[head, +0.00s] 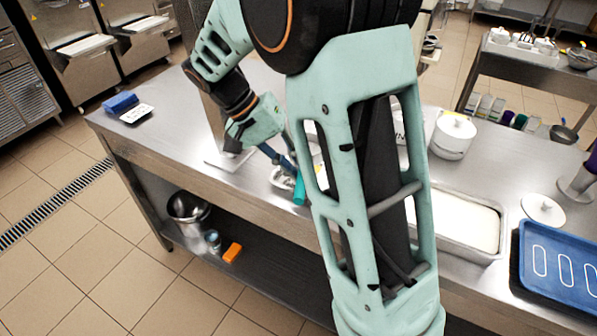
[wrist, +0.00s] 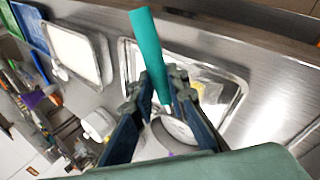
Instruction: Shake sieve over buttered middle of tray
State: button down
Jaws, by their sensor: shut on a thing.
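My gripper (wrist: 168,108) is shut on the teal handle (wrist: 149,50) of the sieve. In the head view the handle (head: 299,188) shows just beside my arm, low over the counter. A round, light grey shape between my fingers in the wrist view looks like the sieve's bowl, but my fingers partly cover it. The shallow metal tray (wrist: 232,92) lies on the counter under the gripper, with a yellow patch of butter (wrist: 199,90) visible on its floor.
A deep metal pan with white contents (head: 497,247), a white lidded pot (head: 453,137), a round white lid (head: 543,209) and a blue tray (head: 557,264) stand to the right. A blue block (head: 120,102) lies at the far left. Counter left of the tray is mostly clear.

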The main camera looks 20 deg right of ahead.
jog(key=shift+w+d, duration=0.75)
jog(key=shift+w, duration=0.05)
jog(key=shift+p, duration=0.3)
jog(key=s+a, duration=0.2)
jog(key=shift+s+a, duration=0.25)
jog(key=shift+s, duration=0.05)
dwell(1.8)
jog(key=shift+r, duration=0.1)
